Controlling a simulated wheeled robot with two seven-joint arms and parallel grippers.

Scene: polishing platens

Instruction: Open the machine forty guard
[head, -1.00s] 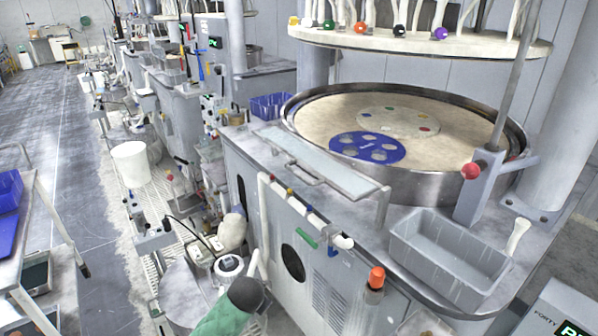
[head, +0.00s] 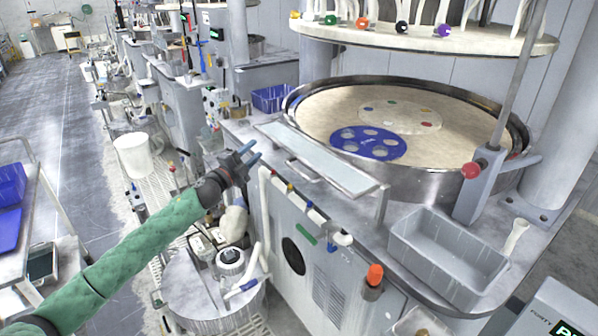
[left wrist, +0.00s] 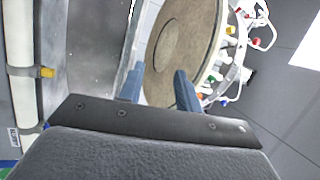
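The machine forty guard appears to be the long clear panel (head: 322,158) along the front of the round platen (head: 400,125). It has a grey handle (head: 303,172) on its near side and lies low and nearly flat. My left gripper (head: 252,153) is left of the panel's left end, apart from the handle. Its two blue fingers are spread with nothing between them. In the left wrist view the open fingers (left wrist: 160,84) show in front of the platen's tan disc (left wrist: 180,45). My right gripper is not in view.
A grey post with a red ball (head: 470,170) stands at the platen's right. A grey bin (head: 447,255) sits on the machine top. An orange-capped knob (head: 375,275) and white pipes are on the front. A display box marked FORTY (head: 565,308) is at lower right.

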